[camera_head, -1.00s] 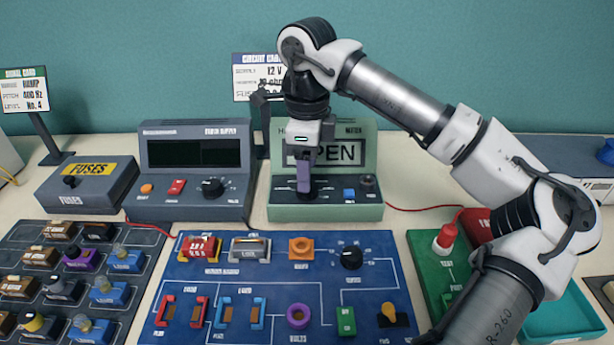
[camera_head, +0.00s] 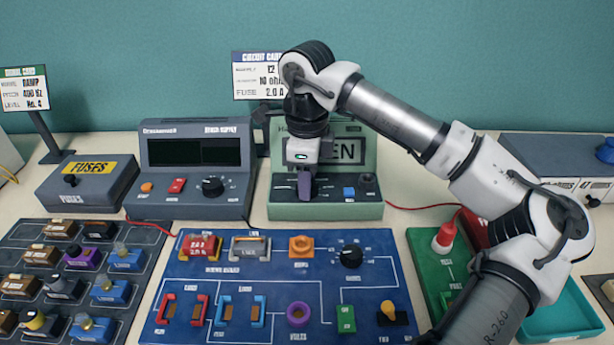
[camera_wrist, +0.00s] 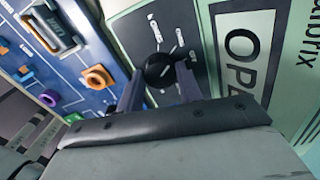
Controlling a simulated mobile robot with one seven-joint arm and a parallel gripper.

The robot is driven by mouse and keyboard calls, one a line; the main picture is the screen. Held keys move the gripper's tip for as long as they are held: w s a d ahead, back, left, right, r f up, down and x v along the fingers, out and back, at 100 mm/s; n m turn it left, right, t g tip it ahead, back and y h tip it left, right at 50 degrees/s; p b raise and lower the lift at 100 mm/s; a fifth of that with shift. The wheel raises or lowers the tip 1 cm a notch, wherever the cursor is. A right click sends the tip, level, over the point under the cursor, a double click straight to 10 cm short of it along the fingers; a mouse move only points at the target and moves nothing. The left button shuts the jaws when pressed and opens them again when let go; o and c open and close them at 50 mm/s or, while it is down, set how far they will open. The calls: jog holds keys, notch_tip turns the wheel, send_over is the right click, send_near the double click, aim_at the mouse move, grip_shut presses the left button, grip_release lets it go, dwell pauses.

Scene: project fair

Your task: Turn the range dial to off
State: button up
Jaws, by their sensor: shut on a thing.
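The green meter (camera_head: 290,210) stands at the back middle, its display partly covered by my gripper, with "EN" showing. In the wrist view its display (camera_wrist: 240,45) shows part of "OPEN". The black round range dial (camera_wrist: 158,69) sits on the meter's dark panel among white marks; I cannot read which mark it points to. My gripper (camera_head: 305,192) reaches down to that panel, and in the head view it hides the dial. In the wrist view my gripper's two fingers (camera_wrist: 158,92) stand on either side of the dial, shut on it.
A blue circuit board (camera_head: 270,275) lies in front of the meter, with its own black knob (camera_head: 351,257). A dark bench supply (camera_head: 160,208) stands close on the left. A red lead (camera_head: 425,208) runs right from the meter. A green board (camera_head: 430,265) is at the right.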

jog(key=shift+m+b, duration=0.3)
jog(key=shift+f+m+b, duration=0.1)
jog(key=shift+m+b, duration=0.6)
jog(key=shift+m, duration=0.2)
jog(key=shift+m+b, duration=1.05)
jog(key=shift+m, duration=1.15)
jog(key=o, duration=1)
notch_tip(320, 180, up, 14)
